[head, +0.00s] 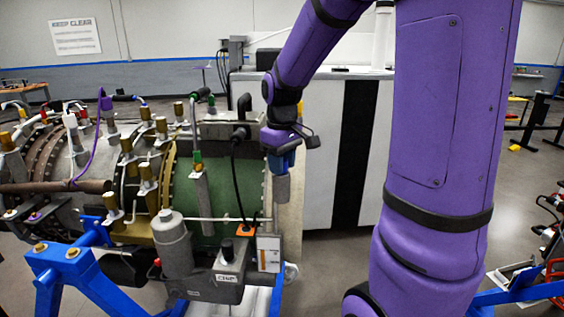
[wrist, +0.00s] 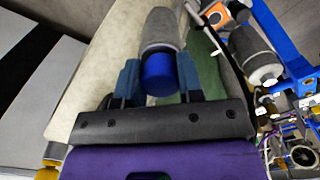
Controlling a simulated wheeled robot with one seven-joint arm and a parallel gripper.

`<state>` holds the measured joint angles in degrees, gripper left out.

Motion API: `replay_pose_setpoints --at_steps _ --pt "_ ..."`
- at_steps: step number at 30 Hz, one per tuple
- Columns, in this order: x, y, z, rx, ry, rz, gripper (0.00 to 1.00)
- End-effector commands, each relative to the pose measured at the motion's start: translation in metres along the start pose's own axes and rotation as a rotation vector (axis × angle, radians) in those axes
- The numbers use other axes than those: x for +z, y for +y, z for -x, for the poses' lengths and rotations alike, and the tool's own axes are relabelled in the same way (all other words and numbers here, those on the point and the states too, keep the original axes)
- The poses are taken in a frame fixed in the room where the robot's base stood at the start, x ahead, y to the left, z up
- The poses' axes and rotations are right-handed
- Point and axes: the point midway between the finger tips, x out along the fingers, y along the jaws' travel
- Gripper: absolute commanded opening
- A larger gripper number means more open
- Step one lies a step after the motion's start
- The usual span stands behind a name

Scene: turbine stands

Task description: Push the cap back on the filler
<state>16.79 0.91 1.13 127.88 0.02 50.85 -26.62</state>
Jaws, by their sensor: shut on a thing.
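The blue cap (wrist: 160,76) sits between the two fingers of my gripper (wrist: 158,60) in the wrist view, and the gripper is shut on it. The grey cylindrical filler (wrist: 161,30) extends beyond the cap, in line with it. The cap covers the near end of the filler in this view, so I cannot tell whether it is fully seated or a gap is left. In the head view, my gripper (head: 283,158) points down over the grey filler (head: 282,188), at the right end of the turbine. The cap cannot be made out among the blue fingers there.
The turbine's green casing (head: 230,195) and a black cable (head: 237,185) lie just left of the filler. A grey canister (head: 172,245) stands at the front. A blue stand (head: 75,275) carries the turbine.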

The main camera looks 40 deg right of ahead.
Motion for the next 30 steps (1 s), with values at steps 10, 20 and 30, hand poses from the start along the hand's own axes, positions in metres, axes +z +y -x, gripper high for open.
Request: replay_pose_setpoints --at_steps 10,20,30 --pt "0.0030 -0.0014 -0.0090 -0.007 -0.014 0.000 0.00" --pt "0.0026 -0.0016 -0.0084 -0.007 -0.013 0.001 0.63" --pt "0.0015 -0.0008 -0.0059 -0.003 -0.007 0.000 0.72"
